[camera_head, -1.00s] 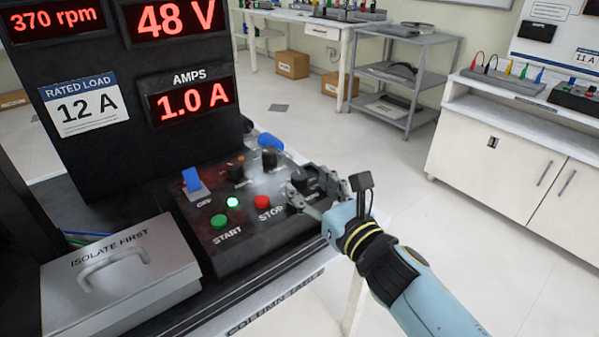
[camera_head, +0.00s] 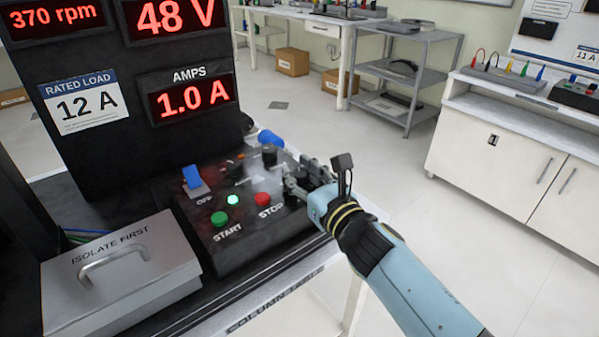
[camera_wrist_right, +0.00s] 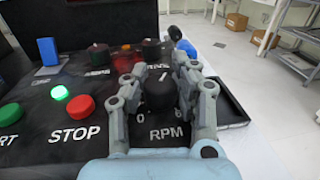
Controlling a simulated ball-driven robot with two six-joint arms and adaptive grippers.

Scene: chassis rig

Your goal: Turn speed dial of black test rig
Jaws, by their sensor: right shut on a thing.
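The black test rig's sloped control panel (camera_head: 235,252) stands on the table, below the dark display board. Its speed dial (camera_wrist_right: 160,93), a black knob labelled RPM, shows in the right wrist view. A white mark lies near the dial's top, with 0 at lower left and 6 at lower right. My right gripper (camera_head: 306,174) is at the panel's right end. In the right wrist view its two grey fingers are shut on the dial, one on each side. The head view mostly hides the dial behind the fingers. The display reads 370 rpm (camera_head: 52,19). My left gripper is not in view.
A red STOP button (camera_head: 263,198) sits just left of my right gripper, with a lit green lamp (camera_head: 233,199) and green START button (camera_head: 219,220) further left. A blue switch (camera_head: 192,177) and other black knobs are behind. A grey ISOLATE FIRST box (camera_head: 120,280) stands left.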

